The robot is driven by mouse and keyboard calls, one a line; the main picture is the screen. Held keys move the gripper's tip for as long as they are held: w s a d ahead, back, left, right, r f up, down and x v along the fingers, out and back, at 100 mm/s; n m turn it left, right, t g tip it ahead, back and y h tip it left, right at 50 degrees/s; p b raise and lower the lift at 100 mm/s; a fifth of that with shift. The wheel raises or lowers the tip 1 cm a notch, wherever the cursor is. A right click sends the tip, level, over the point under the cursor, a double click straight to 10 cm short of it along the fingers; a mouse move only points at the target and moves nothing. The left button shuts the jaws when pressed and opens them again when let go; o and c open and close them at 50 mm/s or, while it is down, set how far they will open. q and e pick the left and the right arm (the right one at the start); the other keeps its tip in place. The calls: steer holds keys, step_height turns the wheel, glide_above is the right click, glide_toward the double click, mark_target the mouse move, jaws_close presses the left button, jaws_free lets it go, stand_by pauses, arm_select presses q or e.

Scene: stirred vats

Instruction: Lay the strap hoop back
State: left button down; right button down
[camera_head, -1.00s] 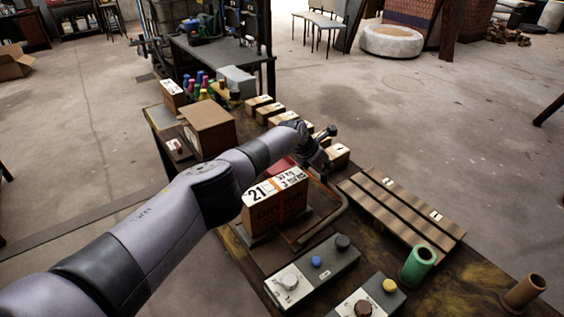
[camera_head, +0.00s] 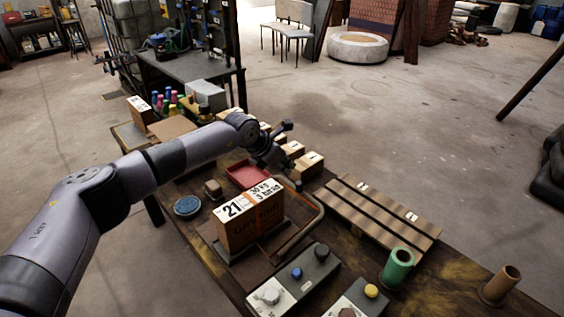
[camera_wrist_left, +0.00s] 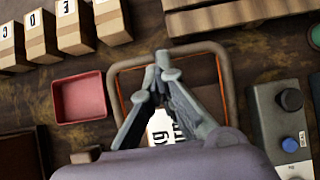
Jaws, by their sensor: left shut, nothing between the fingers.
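My right gripper is not in view.
A red tray (camera_head: 247,174) and small cartons (camera_head: 309,163) lie beyond the box. A slatted wooden rack (camera_head: 375,215) is at the right. Control boxes (camera_head: 295,280), a green cup (camera_head: 397,266) and a brown cup (camera_head: 500,285) stand nearer.

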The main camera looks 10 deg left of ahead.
arm_select(q)
steer(key=shift+v, duration=1.35)
steer(key=shift+d, duration=0.1)
